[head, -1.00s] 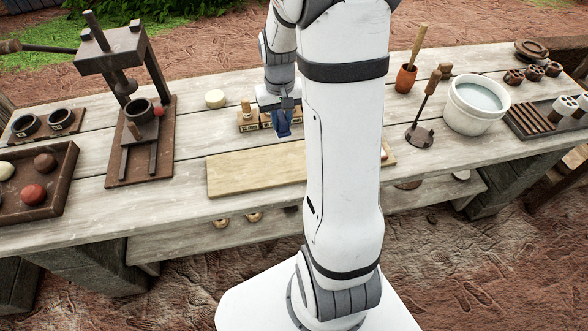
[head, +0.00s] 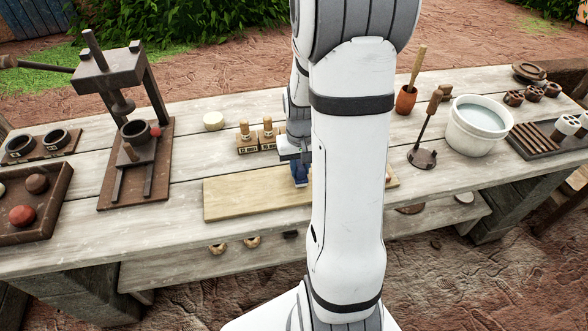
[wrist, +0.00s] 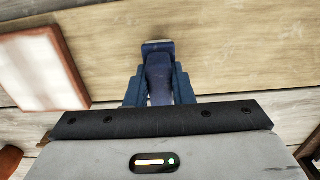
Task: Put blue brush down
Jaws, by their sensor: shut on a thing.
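My gripper (head: 300,172) is over the long pale wooden board (head: 245,196) on the table. It is shut on the blue brush (wrist: 158,75), which shows between the two dark blue fingers in the wrist view. In the head view my arm covers much of the gripper and the right part of the board. The board fills the top of the wrist view (wrist: 230,45). I cannot tell whether the brush touches the board.
Labelled wooden blocks with upright handles (head: 246,141) stand just behind the board. A pale tile with a brown edge (wrist: 40,60) shows beside the brush. A press (head: 135,165) is at left; a white bucket (head: 478,128) and an iron stand (head: 422,156) are at right.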

